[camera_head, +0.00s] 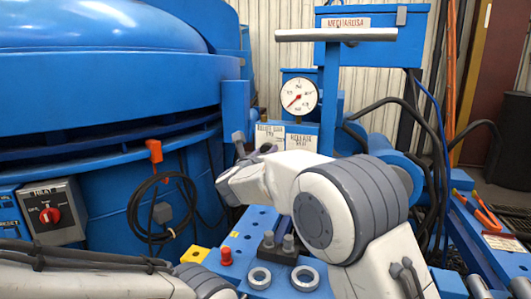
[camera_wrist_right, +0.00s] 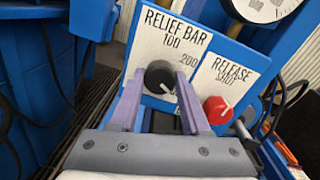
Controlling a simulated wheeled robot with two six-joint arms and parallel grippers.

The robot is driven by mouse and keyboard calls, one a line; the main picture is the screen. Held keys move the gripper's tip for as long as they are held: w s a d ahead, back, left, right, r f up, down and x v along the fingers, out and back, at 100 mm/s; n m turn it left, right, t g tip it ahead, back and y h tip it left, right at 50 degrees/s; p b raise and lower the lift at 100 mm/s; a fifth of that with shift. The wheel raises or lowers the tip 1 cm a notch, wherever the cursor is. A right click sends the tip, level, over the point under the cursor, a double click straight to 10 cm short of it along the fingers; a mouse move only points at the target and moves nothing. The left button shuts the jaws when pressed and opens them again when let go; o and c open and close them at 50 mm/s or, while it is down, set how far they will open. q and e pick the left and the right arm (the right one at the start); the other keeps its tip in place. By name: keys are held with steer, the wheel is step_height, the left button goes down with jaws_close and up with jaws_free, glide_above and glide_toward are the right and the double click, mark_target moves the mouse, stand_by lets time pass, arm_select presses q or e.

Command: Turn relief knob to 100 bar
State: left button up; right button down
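The relief knob (camera_wrist_right: 160,78) is round and black with a white pointer mark, on a white panel lettered RELIEF BAR, 100 and 200. Its mark points toward the lower right of the right wrist view. My right gripper (camera_wrist_right: 160,75) has its two fingers apart, one on each side of the knob, tips close to its edges. I cannot tell whether they touch it. In the head view this gripper (camera_head: 240,146) is small in front of the panel, and the knob is hidden. My left arm enters at the lower left; its gripper is out of frame.
A red release knob (camera_wrist_right: 217,109) sits close to the right finger. Above the panels is a round gauge (camera_head: 299,96) with a red needle. A horizontal bar (camera_head: 336,35) stands above it. Metal rings (camera_head: 305,278) and a red plug (camera_head: 226,256) are on the blue bench below.

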steer(key=shift+n, duration=0.4)
steer(key=n+p, duration=0.1)
steer(key=n, duration=0.1)
steer(key=n+p, duration=0.2)
steer(key=shift+r+n, duration=0.2)
steer(key=shift+n, duration=0.2)
steer(key=n+p, duration=0.5)
steer(key=shift+r+g, duration=0.1)
steer(key=shift+g, duration=0.2)
steer(key=n+p, duration=0.8)
steer(key=n, duration=0.1)
steer(key=shift+a+p, duration=0.1)
steer(key=shift+p, duration=0.2)
steer(key=shift+f+n+h+p, duration=0.2)
steer(key=shift+n+h+p, duration=0.2)
steer(key=shift+n+p, duration=1.35)
steer(key=shift+n, duration=0.25)
steer(key=shift+c, duration=1.9)
jaws_free()
